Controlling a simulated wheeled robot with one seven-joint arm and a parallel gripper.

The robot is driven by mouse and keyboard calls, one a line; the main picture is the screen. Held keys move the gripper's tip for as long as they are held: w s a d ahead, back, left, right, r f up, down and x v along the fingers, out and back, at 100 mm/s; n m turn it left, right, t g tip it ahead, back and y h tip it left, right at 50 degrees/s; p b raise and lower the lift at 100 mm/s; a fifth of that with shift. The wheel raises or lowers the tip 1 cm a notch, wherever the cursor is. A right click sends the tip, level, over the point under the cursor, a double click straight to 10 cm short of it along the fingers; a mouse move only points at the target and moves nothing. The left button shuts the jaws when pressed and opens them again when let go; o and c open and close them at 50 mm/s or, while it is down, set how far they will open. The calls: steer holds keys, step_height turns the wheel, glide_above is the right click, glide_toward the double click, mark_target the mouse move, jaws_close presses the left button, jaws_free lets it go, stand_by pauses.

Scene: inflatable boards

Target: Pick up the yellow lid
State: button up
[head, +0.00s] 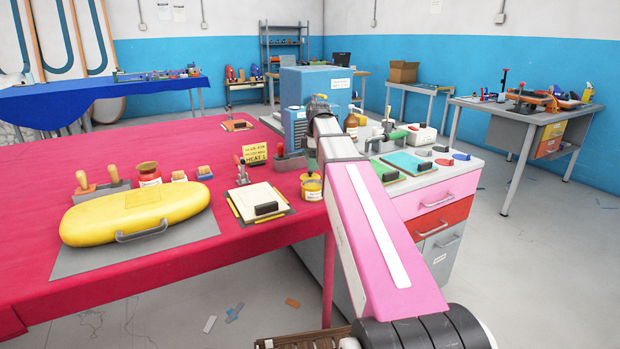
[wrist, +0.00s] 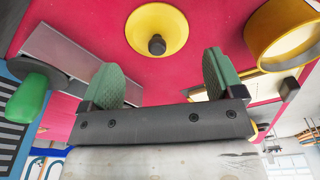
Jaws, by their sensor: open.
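The yellow lid (wrist: 150,22) is a round yellow disc with a dark knob at its middle, seen over the red table in the wrist view. My gripper (wrist: 162,66) is open and empty, its two green-padded fingers spread. The lid shows beyond the fingertips, roughly centred across the gap, apart from both fingers. I cannot make out the lid for certain in the head view, where my pink arm covers part of the table's right end. A yellow-rimmed jar (wrist: 262,38) is right of the lid in the wrist view.
On the red table (head: 130,270) a jar with a yellow top (head: 311,188) stands near the right edge, beside a clipboard-like board (head: 260,201). A yellow case (head: 135,212) lies at left. A green-handled tool (wrist: 25,98) is at left in the wrist view.

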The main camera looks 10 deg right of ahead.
mark_target(310, 174)
steer(key=shift+w+a+f, duration=0.1)
steer(key=shift+a+f, duration=0.05)
steer(key=shift+f, duration=1)
steer(key=shift+w+a+f, duration=0.1)
steer(key=shift+a+f, duration=0.05)
steer(key=shift+f, duration=1)
steer(key=c, duration=1)
